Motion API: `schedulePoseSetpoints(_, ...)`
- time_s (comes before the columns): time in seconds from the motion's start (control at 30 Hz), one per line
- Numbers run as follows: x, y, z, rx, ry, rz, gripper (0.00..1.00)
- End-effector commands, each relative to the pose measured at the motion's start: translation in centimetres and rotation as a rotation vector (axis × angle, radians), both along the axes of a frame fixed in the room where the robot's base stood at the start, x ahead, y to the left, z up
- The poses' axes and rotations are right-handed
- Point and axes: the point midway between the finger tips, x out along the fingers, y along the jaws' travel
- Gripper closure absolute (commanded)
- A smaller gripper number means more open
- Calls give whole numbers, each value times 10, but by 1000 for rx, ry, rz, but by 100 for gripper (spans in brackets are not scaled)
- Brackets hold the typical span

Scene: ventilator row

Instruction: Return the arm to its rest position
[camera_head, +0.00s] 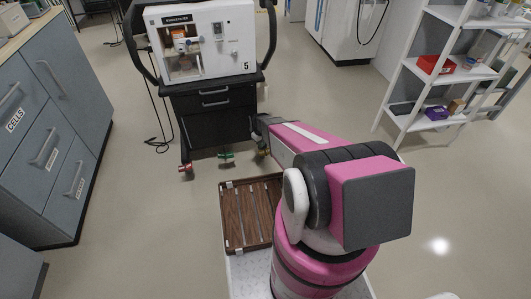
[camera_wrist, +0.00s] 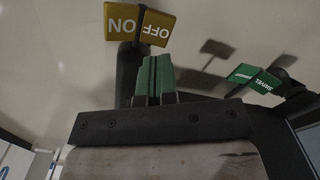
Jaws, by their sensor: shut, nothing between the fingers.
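My arm (camera_head: 345,190), pink, white and dark grey, reaches forward from my base toward the lower part of the ventilator cart (camera_head: 215,125). My gripper (camera_wrist: 154,72) shows in the wrist view as two green fingertips pressed together, with nothing between them. They point at a yellow pedal (camera_wrist: 153,24) marked ON and OFF, which appears just beyond them; I cannot tell whether they touch. A green pedal (camera_wrist: 256,78) with white lettering is to the right. In the head view I cannot make out the fingertips.
The cart carries a white ventilator (camera_head: 205,40) numbered 5. A brown slatted tray (camera_head: 225,215) lies beside my arm. Grey drawer cabinets (camera_head: 50,130) stand at left, and a white shelf rack (camera_head: 440,70) at right. Open floor (camera_head: 150,215) lies between the cabinets and tray.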

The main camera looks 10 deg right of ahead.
Motion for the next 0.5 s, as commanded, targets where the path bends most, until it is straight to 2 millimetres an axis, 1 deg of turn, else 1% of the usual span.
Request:
schedulePoseSetpoints(0.03,-1,0,5,0,-1,0,100)
schedulePoseSetpoints(0.17,0,0,12,0,-1,0,100)
schedulePoseSetpoints(0.5,0,0,12,0,0,0,100)
